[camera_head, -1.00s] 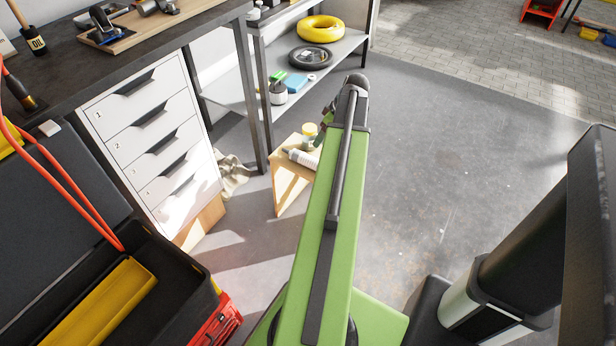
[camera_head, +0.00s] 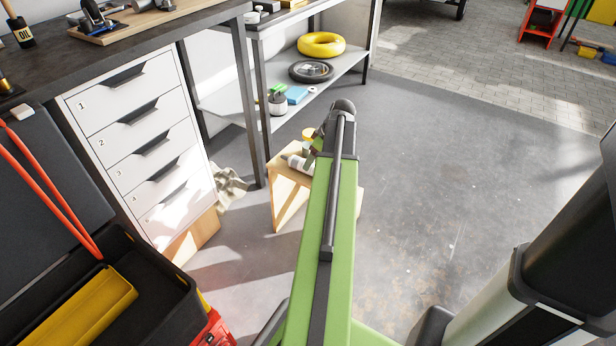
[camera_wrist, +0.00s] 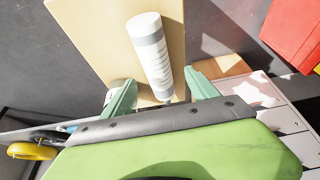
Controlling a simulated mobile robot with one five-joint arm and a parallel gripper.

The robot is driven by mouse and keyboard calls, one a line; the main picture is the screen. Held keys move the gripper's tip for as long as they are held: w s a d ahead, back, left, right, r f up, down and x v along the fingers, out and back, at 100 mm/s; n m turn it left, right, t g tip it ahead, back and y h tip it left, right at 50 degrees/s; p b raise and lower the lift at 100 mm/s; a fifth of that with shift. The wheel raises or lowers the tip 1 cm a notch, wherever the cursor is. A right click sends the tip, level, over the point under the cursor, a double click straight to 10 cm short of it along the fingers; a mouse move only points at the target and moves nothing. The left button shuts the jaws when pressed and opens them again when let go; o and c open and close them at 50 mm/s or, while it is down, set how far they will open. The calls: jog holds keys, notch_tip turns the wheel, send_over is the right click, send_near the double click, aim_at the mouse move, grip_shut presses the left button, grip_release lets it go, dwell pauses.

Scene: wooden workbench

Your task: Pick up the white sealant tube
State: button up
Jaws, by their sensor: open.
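The white sealant tube (camera_wrist: 151,50) with a grey band lies on a pale wooden stool (camera_wrist: 95,40) in the wrist view. Its lower end reaches between the two green fingers of my gripper (camera_wrist: 160,80), one on each side. The fingers are open and apart; I cannot tell how high they are above the stool top. In the head view the tube (camera_head: 294,160) shows on the stool (camera_head: 285,200), left of my arm, which hides part of it and most of the gripper.
A white drawer cabinet (camera_head: 140,145) and a shelf (camera_head: 345,62) with a yellow ring (camera_head: 321,39) stand nearby. An open toolbox (camera_head: 165,290) is at lower left.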

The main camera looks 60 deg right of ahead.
jog(key=b+x, duration=0.5)
jog(key=shift+s+d+f, duration=0.1)
jog(key=shift+d+f, duration=0.15)
jog(key=shift+r, duration=0.2)
grip_shut()
